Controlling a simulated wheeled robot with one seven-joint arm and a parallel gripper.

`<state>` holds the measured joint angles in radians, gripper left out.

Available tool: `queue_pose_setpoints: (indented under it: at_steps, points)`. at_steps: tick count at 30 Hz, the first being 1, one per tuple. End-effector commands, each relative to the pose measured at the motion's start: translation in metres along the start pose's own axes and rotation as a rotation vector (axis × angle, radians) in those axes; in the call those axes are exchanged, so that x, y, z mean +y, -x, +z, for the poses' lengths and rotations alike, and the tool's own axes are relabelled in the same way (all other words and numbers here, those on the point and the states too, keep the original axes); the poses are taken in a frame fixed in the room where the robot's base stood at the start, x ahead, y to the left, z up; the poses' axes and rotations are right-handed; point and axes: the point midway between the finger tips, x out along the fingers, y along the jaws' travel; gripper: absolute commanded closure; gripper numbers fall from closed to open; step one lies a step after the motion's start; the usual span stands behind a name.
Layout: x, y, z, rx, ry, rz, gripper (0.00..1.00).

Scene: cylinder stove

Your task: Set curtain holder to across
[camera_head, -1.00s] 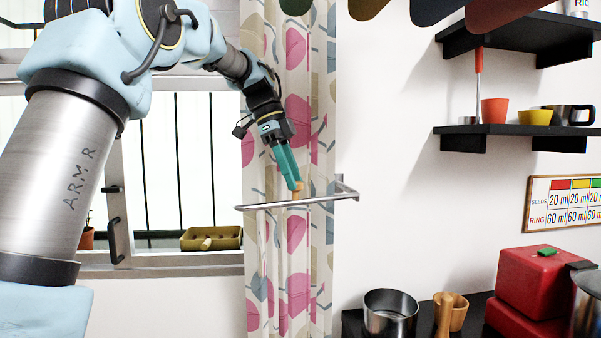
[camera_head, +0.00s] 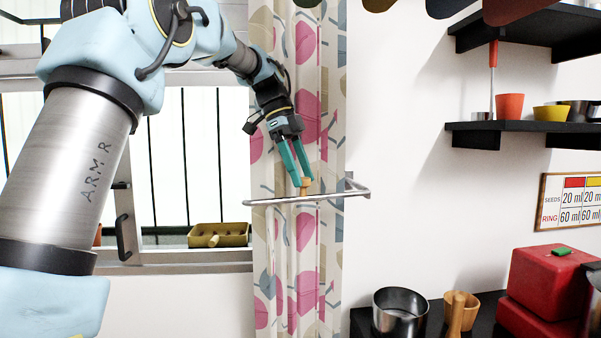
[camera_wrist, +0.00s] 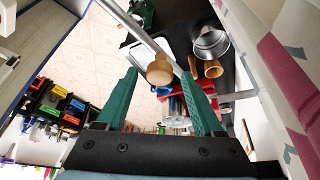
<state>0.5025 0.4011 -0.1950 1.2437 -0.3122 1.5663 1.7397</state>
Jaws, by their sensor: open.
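The curtain holder is a metal rail (camera_head: 270,202) across the front of the patterned curtain (camera_head: 300,265). Its right end meets a wall bracket (camera_head: 352,181). A small wooden knob (camera_head: 306,190) stands up from the rail. My gripper (camera_head: 304,182) points down at the knob, its two teal fingers apart with the tips close to the knob's top. In the wrist view the knob (camera_wrist: 160,70) shows between the open fingertips (camera_wrist: 159,76), with a gap on each side. The rail (camera_wrist: 130,22) runs diagonally behind it. I cannot tell how deep the knob sits between the fingers.
A window with a yellow-brown tray (camera_head: 232,235) on its sill is at the left. At the right are black wall shelves (camera_head: 520,127), and a metal pot (camera_head: 398,312) and a red box (camera_head: 547,280) on a dark surface.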

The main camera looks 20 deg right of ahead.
Motion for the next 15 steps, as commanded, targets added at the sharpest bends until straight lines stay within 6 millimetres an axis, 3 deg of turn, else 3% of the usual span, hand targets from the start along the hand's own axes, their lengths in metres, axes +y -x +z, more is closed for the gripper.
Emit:
queue_pose_setpoints:
  at_steps: [9, 15]
  points:
    - [0.0, 0.002, -0.001, 0.0, 0.0, 0.0, 0.29]
    - [-0.001, 0.026, -0.01, 0.0, -0.002, -0.002, 0.29]
